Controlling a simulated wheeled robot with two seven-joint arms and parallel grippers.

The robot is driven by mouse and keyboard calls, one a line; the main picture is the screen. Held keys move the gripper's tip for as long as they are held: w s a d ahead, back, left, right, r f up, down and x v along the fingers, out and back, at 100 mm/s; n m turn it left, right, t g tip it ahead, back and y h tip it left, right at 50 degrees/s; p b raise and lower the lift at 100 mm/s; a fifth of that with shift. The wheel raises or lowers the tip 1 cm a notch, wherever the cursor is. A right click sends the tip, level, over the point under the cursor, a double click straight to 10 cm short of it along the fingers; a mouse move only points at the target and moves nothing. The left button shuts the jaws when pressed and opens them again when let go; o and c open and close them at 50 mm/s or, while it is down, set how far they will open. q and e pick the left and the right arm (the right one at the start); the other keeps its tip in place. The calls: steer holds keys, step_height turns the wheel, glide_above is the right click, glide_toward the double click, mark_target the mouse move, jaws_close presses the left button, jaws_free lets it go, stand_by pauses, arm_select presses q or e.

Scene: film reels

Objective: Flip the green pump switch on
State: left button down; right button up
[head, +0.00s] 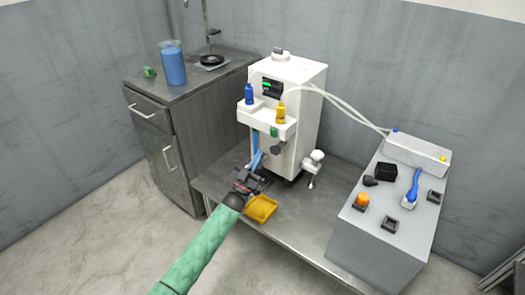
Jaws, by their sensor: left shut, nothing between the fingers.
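A small green switch (274,132) sits on the front face of the white shelf of the white machine (300,110). It is small, and I cannot tell which way it is set. My left gripper (257,177) is shut and empty, below the switch and apart from it. It is in front of the machine's lower part, just above the yellow tray (261,208). The arm behind it comes up from the bottom in a green sleeve. My right gripper is not in view.
A blue bottle (249,94) and a yellow bottle (281,112) stand on the machine's shelf. A grey box (385,245) with several fittings is at the right. A dark cabinet (170,120) with a blue beaker (173,66) stands at the left. The metal bench (300,230) has clear room in front.

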arm_select(q)
steer(key=s+a+f, duration=0.2)
steer(key=s+f, duration=0.1)
steer(key=f, duration=0.3)
steer(key=shift+a+b, duration=0.15)
steer(key=shift+b, duration=0.15)
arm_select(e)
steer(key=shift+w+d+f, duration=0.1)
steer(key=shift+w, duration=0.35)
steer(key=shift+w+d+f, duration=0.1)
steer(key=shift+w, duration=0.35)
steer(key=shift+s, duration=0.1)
